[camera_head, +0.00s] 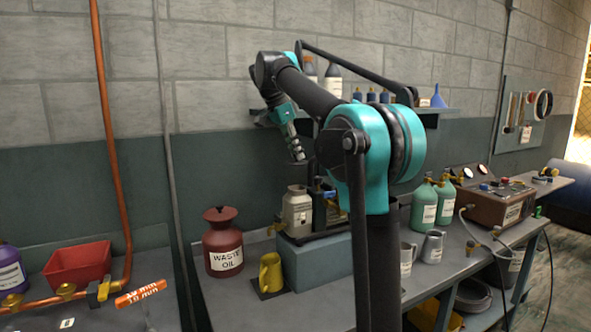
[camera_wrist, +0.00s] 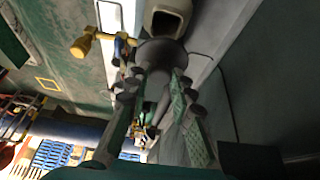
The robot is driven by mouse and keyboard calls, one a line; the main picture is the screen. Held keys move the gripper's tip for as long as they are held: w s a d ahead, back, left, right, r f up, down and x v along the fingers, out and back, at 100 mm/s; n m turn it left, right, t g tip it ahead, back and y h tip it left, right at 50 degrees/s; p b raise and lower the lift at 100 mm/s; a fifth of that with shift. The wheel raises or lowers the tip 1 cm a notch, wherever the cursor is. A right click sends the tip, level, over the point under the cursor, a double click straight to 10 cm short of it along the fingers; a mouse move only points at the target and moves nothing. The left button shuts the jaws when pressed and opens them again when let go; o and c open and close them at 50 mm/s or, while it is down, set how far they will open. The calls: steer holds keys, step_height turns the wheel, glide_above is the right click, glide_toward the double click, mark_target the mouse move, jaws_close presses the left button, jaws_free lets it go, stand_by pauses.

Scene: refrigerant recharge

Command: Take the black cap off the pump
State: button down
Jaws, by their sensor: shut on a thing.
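The pump (camera_head: 297,213) stands on a blue-grey block on the bench, with a cream body, brass fittings and a darker part behind. My gripper (camera_head: 297,157) is above the pump's cream body, pointing down, with a gap between them. In the wrist view my gripper (camera_wrist: 160,80) is shut on a dark round piece, which looks like the black cap (camera_wrist: 162,53). Beyond it a cream rim around a dark opening, apparently on the pump (camera_wrist: 178,8), shows at the top. A brass fitting (camera_wrist: 84,43) is to its left. The cap is hard to make out in the head view.
A red waste oil can (camera_head: 222,245) and a yellow jug (camera_head: 270,272) stand left of the block. Green bottles (camera_head: 424,205), metal mugs (camera_head: 433,246) and a brown gauge box (camera_head: 497,205) are to the right. A shelf with bottles (camera_head: 333,80) is behind my arm.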

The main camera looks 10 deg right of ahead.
step_height(320, 180, up, 12)
stand_by(0.4)
